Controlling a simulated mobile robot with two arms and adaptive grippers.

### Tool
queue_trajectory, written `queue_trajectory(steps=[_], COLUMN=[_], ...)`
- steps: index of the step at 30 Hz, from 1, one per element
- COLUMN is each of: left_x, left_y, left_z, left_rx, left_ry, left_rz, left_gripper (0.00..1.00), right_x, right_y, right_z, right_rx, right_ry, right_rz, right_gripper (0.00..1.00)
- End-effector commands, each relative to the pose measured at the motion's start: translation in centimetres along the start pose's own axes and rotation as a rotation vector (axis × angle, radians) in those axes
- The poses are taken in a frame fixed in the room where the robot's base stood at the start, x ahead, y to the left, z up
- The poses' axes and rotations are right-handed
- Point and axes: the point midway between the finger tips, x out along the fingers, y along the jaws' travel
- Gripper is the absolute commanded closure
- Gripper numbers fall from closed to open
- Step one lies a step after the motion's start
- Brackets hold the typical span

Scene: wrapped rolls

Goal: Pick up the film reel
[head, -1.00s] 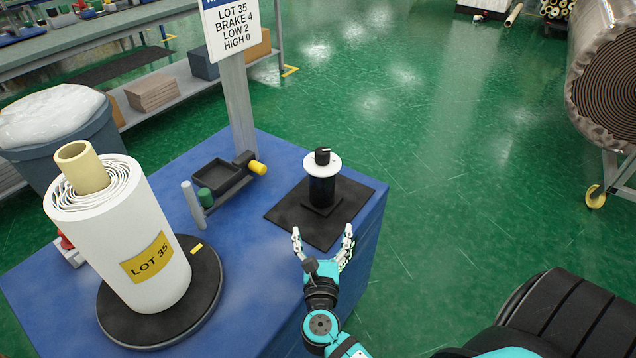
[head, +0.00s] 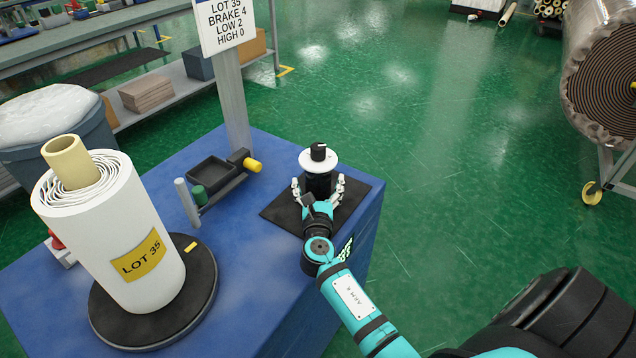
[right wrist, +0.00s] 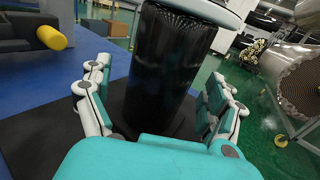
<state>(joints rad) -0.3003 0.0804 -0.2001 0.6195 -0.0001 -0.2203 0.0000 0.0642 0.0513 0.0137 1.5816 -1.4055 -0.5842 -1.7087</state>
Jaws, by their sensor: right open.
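The film reel, a dark glossy roll with a white disc on top (head: 318,161), stands upright on a black mat (head: 357,194) on the blue table. In the right wrist view the black film (right wrist: 165,70) stands between my fingers. My right gripper (head: 318,190) is open, with one finger on each side of the reel's dark body; it also shows in the right wrist view (right wrist: 160,108). I cannot tell whether the fingers touch the film. The reel's lower part is hidden by the gripper in the head view. My left gripper is out of view.
A large white roll labelled LOT 35 (head: 115,245) stands on a black disc at the left of the table. A black tray (head: 211,171), a yellow-ended part (head: 252,165) and a sign post (head: 235,110) are behind. Open green floor lies right of the table.

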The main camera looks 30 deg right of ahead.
Motion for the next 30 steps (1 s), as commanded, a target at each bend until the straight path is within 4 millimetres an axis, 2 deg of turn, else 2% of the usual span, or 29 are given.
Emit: queue_trajectory(steps=[8,27,28,30], left_x=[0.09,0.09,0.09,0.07], left_y=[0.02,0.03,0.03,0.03], left_z=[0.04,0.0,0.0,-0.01], left_rx=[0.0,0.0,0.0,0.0], left_ry=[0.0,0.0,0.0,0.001], left_rz=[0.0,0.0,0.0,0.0], left_gripper=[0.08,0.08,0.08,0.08], right_x=[0.48,0.43,0.43,0.48], right_y=[-0.05,-0.03,-0.03,-0.01], right_z=[0.01,0.01,0.0,0.23], right_rx=[0.001,0.001,0.001,0.002], right_ry=[0.001,0.001,0.001,-0.003], right_rz=[-0.001,-0.001,-0.001,-0.001], right_gripper=[0.09,0.91,0.95,0.95])
